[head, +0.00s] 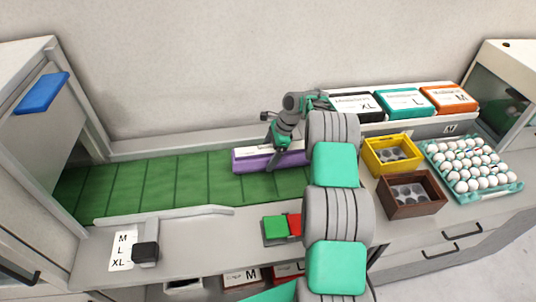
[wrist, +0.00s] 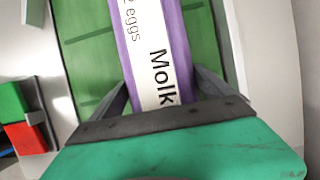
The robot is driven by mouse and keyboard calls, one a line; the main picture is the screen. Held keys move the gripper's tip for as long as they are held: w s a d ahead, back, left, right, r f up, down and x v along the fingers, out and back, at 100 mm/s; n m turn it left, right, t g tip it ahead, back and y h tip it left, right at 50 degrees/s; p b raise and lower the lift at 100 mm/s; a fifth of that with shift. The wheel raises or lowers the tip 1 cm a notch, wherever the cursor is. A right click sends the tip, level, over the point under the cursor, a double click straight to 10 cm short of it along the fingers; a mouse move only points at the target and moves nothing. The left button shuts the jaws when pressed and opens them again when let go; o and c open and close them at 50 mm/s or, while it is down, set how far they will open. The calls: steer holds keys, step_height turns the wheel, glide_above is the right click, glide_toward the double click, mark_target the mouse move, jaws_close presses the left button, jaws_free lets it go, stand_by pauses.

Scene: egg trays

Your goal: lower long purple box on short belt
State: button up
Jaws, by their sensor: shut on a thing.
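The long purple box (head: 249,161) with a white label lies lengthwise over the right end of the green belt (head: 150,183) in the head view. My gripper (head: 276,140) reaches down on it from above. In the wrist view the purple box (wrist: 180,50) sits between the two fingers of my gripper (wrist: 175,92), and its label reads "eggs" and "Molk". The fingers are shut on the box. The belt (wrist: 88,50) shows on both sides of it. I cannot tell whether the box touches the belt. My arm hides part of the area right of the box.
Yellow (head: 392,156) and brown (head: 411,194) boxes stand right of my arm, beside a tray of eggs (head: 476,190). Black, teal and orange boxes (head: 403,101) stand behind. Green and red buttons (head: 275,227) are in front. A guide rail (head: 165,214) edges the belt. The belt's left stretch is clear.

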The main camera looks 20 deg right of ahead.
steer(key=o, duration=1.8)
steer(key=shift+f, duration=0.1)
steer(key=v, duration=0.8)
